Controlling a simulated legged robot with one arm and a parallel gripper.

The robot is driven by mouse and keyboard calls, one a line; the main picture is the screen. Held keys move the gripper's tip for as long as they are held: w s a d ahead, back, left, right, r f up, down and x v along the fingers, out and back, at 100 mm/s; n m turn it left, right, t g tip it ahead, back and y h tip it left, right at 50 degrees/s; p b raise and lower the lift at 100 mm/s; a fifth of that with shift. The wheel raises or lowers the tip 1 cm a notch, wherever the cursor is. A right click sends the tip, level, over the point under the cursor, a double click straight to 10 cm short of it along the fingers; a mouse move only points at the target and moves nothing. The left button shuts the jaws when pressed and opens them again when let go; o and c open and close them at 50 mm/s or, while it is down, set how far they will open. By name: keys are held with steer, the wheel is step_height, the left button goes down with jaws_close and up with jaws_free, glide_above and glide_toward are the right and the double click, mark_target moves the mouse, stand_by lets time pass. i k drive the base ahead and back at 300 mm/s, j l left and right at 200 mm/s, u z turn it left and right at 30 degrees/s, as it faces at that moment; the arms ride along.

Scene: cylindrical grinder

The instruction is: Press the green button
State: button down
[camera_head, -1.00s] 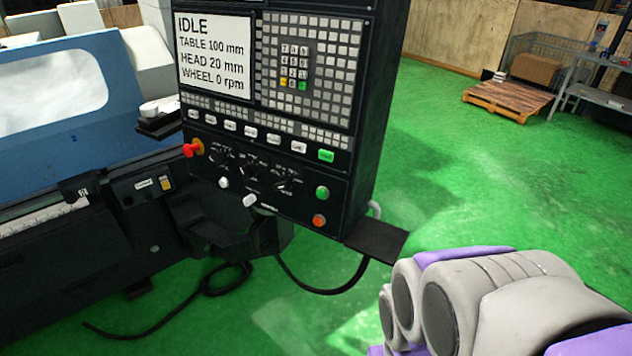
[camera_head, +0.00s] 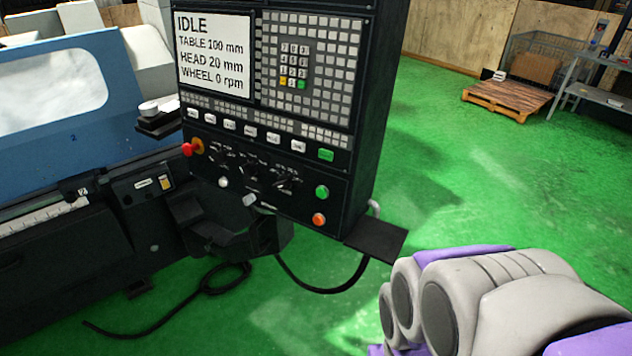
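The black control panel (camera_head: 345,175) of the grinder stands upright left of centre in the head view. A round green button (camera_head: 322,192) is at its lower right, above a round orange-red button (camera_head: 319,219). A rectangular green key (camera_head: 326,155) sits higher, at the right end of a row of white keys. A small green key (camera_head: 301,84) is also on the keypad. The screen (camera_head: 213,55) reads IDLE, table 100 mm, head 20 mm, wheel 0 rpm. My grey and purple arm shows at the lower right, apart from the panel. My gripper is not in view.
A red knob (camera_head: 188,149) sticks out at the panel's left. A black shelf (camera_head: 377,237) juts from its lower right corner, with a cable (camera_head: 330,291) hanging below. The blue grinder (camera_head: 125,120) stands at left. Green floor is open at right, before a pallet (camera_head: 508,96).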

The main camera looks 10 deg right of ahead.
mark_target(321, 192)
steer(key=l, duration=0.65)
steer(key=k+l, duration=0.15)
steer(key=l, duration=0.45)
